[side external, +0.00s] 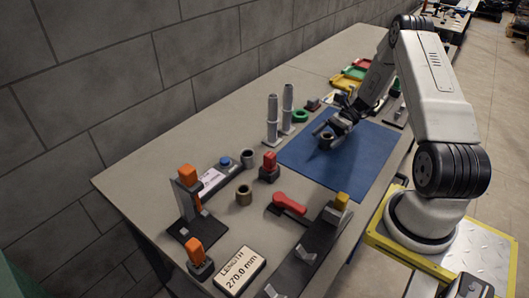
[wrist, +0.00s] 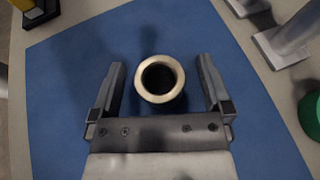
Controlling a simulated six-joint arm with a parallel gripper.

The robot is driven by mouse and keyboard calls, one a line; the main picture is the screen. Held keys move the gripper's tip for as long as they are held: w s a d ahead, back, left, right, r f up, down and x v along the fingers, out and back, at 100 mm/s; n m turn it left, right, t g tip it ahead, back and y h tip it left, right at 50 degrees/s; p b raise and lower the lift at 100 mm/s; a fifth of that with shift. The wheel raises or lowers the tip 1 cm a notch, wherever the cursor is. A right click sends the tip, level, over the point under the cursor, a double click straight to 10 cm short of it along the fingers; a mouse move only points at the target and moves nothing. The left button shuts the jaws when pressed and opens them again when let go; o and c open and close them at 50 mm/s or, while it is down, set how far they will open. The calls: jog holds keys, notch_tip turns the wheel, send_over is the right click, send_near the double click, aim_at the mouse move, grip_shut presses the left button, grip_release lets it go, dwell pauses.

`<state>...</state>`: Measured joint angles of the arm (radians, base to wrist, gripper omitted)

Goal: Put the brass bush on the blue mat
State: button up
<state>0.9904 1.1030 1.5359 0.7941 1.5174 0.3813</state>
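The brass bush (wrist: 160,97) is a short, pale-rimmed ring with a dark bore, seen from above in the wrist view. It appears to stand upright on the blue mat (wrist: 75,75). In the side view the bush (side external: 327,137) shows small on the mat (side external: 352,165), partly hidden by my gripper (side external: 328,129). In the wrist view my gripper (wrist: 161,64) is open, one finger on each side of the bush. Blue mat shows in the gaps between the bush and both fingers.
A brownish bush (side external: 244,195) and a grey one (side external: 248,158) stand left of the mat. Two grey posts (side external: 272,118) and a green ring (side external: 300,116) are beyond it. A red-handled clamp (side external: 289,204) and a red-topped block (side external: 269,167) are near its left edge.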

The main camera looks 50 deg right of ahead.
jog(key=shift+d, duration=0.1)
jog(key=shift+v, duration=3.85)
jog(key=shift+w+a+r+g, duration=0.15)
jog(key=shift+w+a+g, duration=0.15)
jog(key=shift+a, duration=0.2)
jog(key=w+a+n+g, duration=0.1)
jog(key=a, duration=0.1)
jog(key=a+r+n+h, duration=0.1)
jog(key=a, duration=0.1)
jog(key=w+a+n+g+h, duration=0.1)
jog(key=a, duration=0.1)
jog(key=shift+w+r+g, duration=0.2)
jog(key=shift+w+g, duration=0.1)
jog(key=shift+w, duration=0.05)
jog(key=s+a+r+n+t+h, duration=0.1)
jog(key=s+a+r+n+h, duration=0.1)
jog(key=a+n+h, duration=0.3)
jog(key=s+a+r+n+h, duration=0.2)
jog(key=a+r+n+h, duration=0.2)
jog(key=a+n, duration=0.9)
jog(key=a+h, duration=0.1)
jog(key=a, duration=0.6)
jog(key=shift+s+r+t+h, duration=0.2)
jog(key=shift+s+t+h, duration=0.1)
jog(key=shift+t+h, duration=0.1)
